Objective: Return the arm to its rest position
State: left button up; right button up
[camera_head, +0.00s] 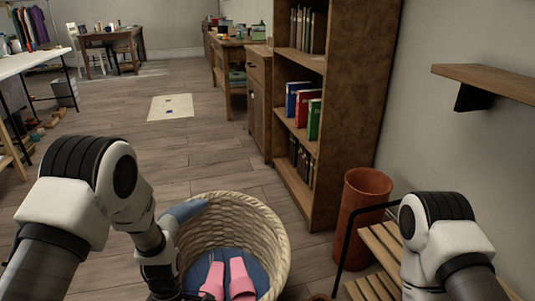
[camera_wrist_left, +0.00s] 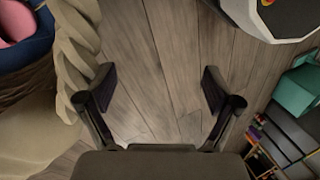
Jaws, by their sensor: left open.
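My left arm (camera_head: 95,195) comes in from the left in the head view and bends down beside the woven basket (camera_head: 268,215). My left gripper (camera_wrist_left: 158,90) shows in the left wrist view with its two fingers spread wide and nothing between them, over bare wooden floor. The basket wall (camera_wrist_left: 75,45) is close to the left finger in that view. My right arm (camera_head: 440,240) shows at the lower right of the head view. Its gripper is out of view.
The basket holds pink slippers (camera_head: 240,277) and blue items. A bookshelf (camera_head: 345,100), a brown bin (camera_head: 362,210) and a slatted wooden rack (camera_head: 385,250) stand to the right. A wall shelf (camera_head: 490,82) juts out at upper right. Floor is clear ahead (camera_head: 180,150).

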pick_arm(q)
jog(key=s+a+f+m, duration=0.2)
jog(key=s+f+m, duration=0.3)
jog(key=s, duration=0.6)
jog(key=s+a+f+m, duration=0.1)
jog(key=s+f+m, duration=0.35)
jog(key=s, duration=0.75)
jog(key=w+r+m+t+p, duration=0.2)
jog(key=r+m+p, duration=0.2)
jog(key=r+p, duration=1.3)
jog(key=w+r+m+t+p, duration=0.1)
jog(key=r+m+p, duration=0.3)
jog(key=r+p, duration=1.3)
jog(key=shift+w+r+t, duration=0.4)
jog(key=shift+w+r, duration=0.25)
jog(key=shift+s+a, duration=0.1)
